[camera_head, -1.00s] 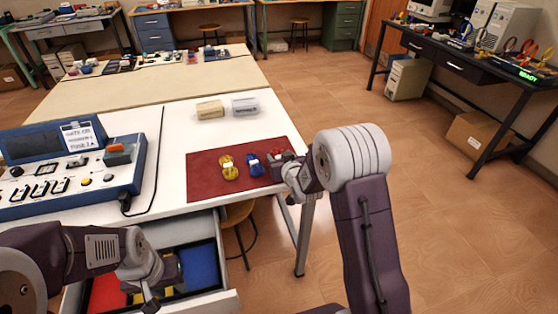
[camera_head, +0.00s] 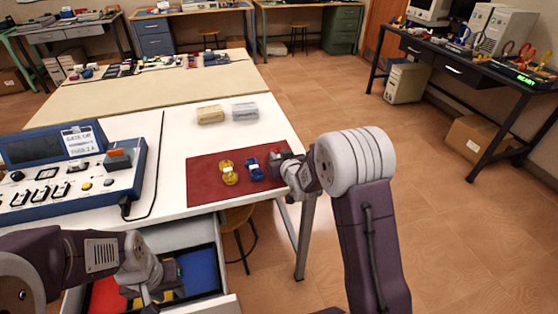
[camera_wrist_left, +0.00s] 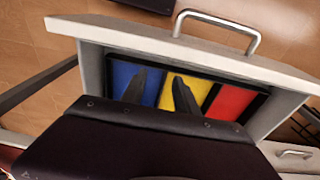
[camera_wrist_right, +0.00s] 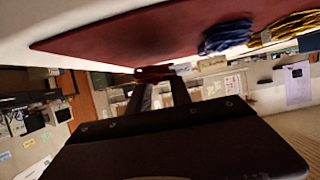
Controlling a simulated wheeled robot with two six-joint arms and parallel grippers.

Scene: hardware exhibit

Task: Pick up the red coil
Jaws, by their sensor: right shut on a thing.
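The red coil (camera_wrist_right: 153,72) shows between the fingertips of my right gripper (camera_wrist_right: 158,78) in the right wrist view, at the dark red mat (camera_wrist_right: 105,42). My right gripper (camera_head: 283,160) is shut on it, at the mat's right end in the head view; the gripper mostly hides the coil there. A blue coil (camera_head: 255,169) and a yellow coil (camera_head: 228,172) lie on the mat to its left. My left gripper (camera_wrist_left: 158,86) is open and empty over the pulled-out drawer (camera_wrist_left: 235,65).
The drawer has blue (camera_wrist_left: 127,76), yellow (camera_wrist_left: 190,88) and red (camera_wrist_left: 232,102) sections. A blue control console (camera_head: 100,180) stands at the table's left. Two small blocks, tan (camera_head: 210,114) and grey (camera_head: 245,111), sit behind the mat. Floor right of the table is open.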

